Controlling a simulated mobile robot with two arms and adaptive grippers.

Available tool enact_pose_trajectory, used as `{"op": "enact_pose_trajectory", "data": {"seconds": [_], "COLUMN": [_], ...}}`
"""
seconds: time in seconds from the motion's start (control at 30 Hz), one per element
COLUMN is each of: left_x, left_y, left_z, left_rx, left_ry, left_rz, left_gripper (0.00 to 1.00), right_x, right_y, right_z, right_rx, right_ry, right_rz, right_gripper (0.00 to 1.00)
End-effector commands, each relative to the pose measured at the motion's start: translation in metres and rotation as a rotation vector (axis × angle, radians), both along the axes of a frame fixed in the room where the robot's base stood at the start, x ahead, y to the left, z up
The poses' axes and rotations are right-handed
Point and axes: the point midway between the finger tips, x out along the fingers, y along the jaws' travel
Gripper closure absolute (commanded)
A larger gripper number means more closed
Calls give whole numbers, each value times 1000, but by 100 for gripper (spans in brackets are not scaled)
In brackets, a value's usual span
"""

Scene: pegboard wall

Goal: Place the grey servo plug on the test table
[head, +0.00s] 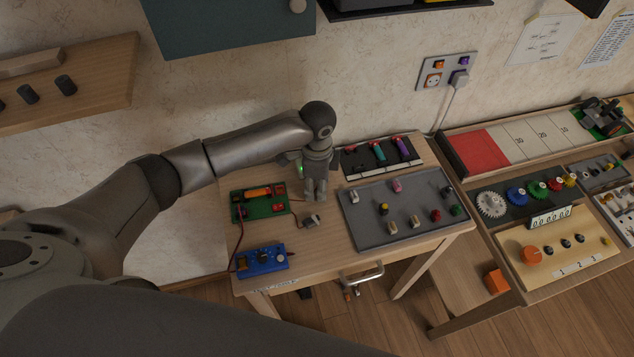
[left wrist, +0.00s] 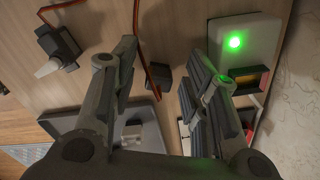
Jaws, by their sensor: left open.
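The small dark grey plug (left wrist: 158,76) lies on the wooden test table (head: 325,248), with an orange-red lead at it. In the left wrist view it sits between and beyond my open left fingers (left wrist: 165,88), with gaps on both sides. In the head view my left gripper (head: 316,192) points down close over the table, and the plug cannot be made out there. A dark servo with a pale horn (head: 311,221) lies just in front of the gripper; it also shows in the left wrist view (left wrist: 58,45). My right gripper is not in view.
A green board (head: 258,202) and a blue box with knobs (head: 262,260) stand on the table's left. A grey tray (head: 365,230) with small parts fills its right, with a dark tool tray (head: 355,165) behind. A box with a lit green lamp (left wrist: 255,35) is close to my gripper.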

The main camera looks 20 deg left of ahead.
Motion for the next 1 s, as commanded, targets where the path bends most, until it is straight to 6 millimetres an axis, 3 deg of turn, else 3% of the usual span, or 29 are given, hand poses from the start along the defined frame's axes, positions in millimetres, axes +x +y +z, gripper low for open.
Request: {"op": "enact_pose_trajectory", "data": {"seconds": [0.27,0.7,1.0], "left_x": [1,1,0], "left_y": [0,-1,0], "left_z": [15,102,123], "left_rx": [-1,-1,0], "left_ry": [-3,-3,0], "left_rz": [-1,0,1], "left_gripper": [58,58,58], "right_x": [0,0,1], "right_y": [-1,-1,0], "right_z": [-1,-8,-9], "right_rx": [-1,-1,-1], "right_ry": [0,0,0], "right_rz": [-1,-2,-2], "right_gripper": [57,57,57]}}
